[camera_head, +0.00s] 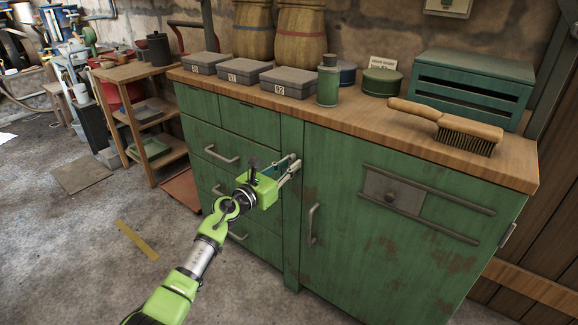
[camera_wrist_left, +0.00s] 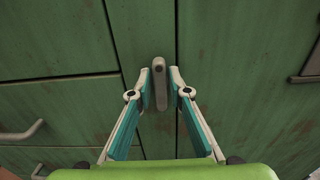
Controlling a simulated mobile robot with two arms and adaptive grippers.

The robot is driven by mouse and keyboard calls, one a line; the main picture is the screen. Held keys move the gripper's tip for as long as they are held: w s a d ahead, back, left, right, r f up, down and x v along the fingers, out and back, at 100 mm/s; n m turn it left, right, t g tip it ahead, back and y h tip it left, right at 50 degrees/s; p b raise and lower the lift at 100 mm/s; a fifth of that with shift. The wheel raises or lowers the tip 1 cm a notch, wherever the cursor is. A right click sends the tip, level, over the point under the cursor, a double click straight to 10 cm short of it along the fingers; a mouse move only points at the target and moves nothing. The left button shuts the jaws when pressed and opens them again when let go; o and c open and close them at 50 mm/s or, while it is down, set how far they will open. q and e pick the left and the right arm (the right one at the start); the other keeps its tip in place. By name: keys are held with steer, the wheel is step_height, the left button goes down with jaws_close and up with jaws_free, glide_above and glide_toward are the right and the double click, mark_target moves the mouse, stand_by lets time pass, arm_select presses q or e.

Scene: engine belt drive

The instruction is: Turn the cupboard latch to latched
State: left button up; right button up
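The green cupboard (camera_head: 400,250) stands ahead with its door shut. In the left wrist view the latch (camera_wrist_left: 160,84) is a small grey upright bar with a round pivot near its top, on the narrow post beside the door. My left gripper (camera_head: 294,166) is at the cupboard front, left of the door's upper edge. In the left wrist view its fingertips (camera_wrist_left: 160,88) stand on both sides of the latch, with a narrow gap showing at each side. The fingers are partly open. In the head view the fingers cover the latch. My right gripper is not in view.
Drawers with bar handles (camera_head: 221,155) lie left of the post. The wooden worktop (camera_head: 350,113) above holds boxes, tins and a brush (camera_head: 450,127).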

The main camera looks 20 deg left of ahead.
arm_select(q)
steer(key=shift+r, duration=0.1)
jaws_close()
steer(key=shift+a+r+n, duration=0.1)
steer(key=shift+n, duration=0.2)
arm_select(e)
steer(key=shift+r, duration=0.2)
arm_select(q)
steer(key=shift+a+n+p, duration=0.1)
steer(key=shift+n+p, duration=0.6)
steer(key=shift+n, duration=0.3)
steer(key=shift+w+a+f+n+p, duration=0.15)
steer(key=shift+n+p, duration=0.7)
steer(key=shift+n, duration=1.75)
steer(key=shift+a+f+n+p, duration=0.15)
steer(key=shift+n+p, duration=0.75)
steer(key=shift+n, duration=1.7)
steer(key=shift+w+a+f+n+p, duration=0.15)
steer(key=shift+n+p, duration=0.7)
steer(key=shift+n, duration=1.75)
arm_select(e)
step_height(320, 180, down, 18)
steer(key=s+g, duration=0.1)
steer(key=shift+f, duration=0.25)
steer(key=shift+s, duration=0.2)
